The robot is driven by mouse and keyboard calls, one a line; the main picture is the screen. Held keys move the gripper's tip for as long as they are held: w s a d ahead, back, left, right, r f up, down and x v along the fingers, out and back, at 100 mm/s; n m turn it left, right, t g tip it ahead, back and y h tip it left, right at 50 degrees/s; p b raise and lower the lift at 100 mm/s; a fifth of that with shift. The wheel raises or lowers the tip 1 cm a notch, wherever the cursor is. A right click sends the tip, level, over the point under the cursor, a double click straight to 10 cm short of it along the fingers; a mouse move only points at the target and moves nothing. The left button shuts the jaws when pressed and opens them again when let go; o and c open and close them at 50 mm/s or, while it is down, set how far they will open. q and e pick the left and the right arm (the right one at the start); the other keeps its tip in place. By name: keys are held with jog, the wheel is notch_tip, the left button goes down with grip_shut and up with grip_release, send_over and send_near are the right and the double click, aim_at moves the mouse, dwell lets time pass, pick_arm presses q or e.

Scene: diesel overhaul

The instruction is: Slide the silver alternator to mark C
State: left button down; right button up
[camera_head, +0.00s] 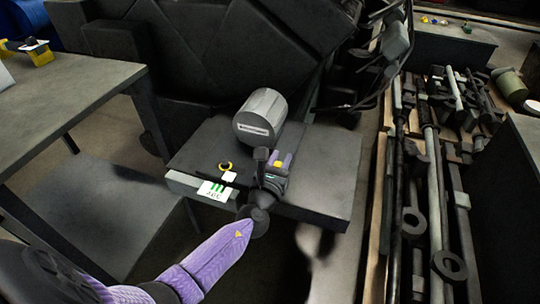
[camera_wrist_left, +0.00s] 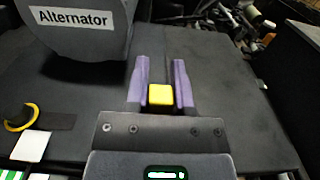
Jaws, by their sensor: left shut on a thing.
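The silver alternator (camera_head: 261,117) is a grey cylinder with a white label. It stands on a dark tabletop (camera_head: 325,160), towards its back edge. In the left wrist view, the alternator (camera_wrist_left: 78,32) is at upper left, cut off by the frame, and its label reads "Alternator". My left gripper (camera_head: 283,160) is in front and to the right of it, apart from it. Its purple fingers (camera_wrist_left: 160,88) are shut on a small yellow block (camera_wrist_left: 160,95). I cannot make out a mark C. My right gripper is not in view.
A yellow ring (camera_head: 225,166) and a white square (camera_head: 229,177) lie left of the gripper. A white card (camera_head: 215,190) with green marks is at the front edge. The tabletop right of the gripper is clear. Rods and parts (camera_head: 440,150) lie further right; a grey bench (camera_head: 70,90) stands left.

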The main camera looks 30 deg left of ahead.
pick_arm(q)
jog(key=shift+c, duration=2.4)
grip_release()
jog(key=shift+a, duration=0.1)
jog(key=shift+s, duration=0.35)
jog(key=p+v, duration=0.2)
jog(key=v, duration=0.7)
jog(key=shift+d, duration=0.2)
jog(key=shift+s, duration=0.1)
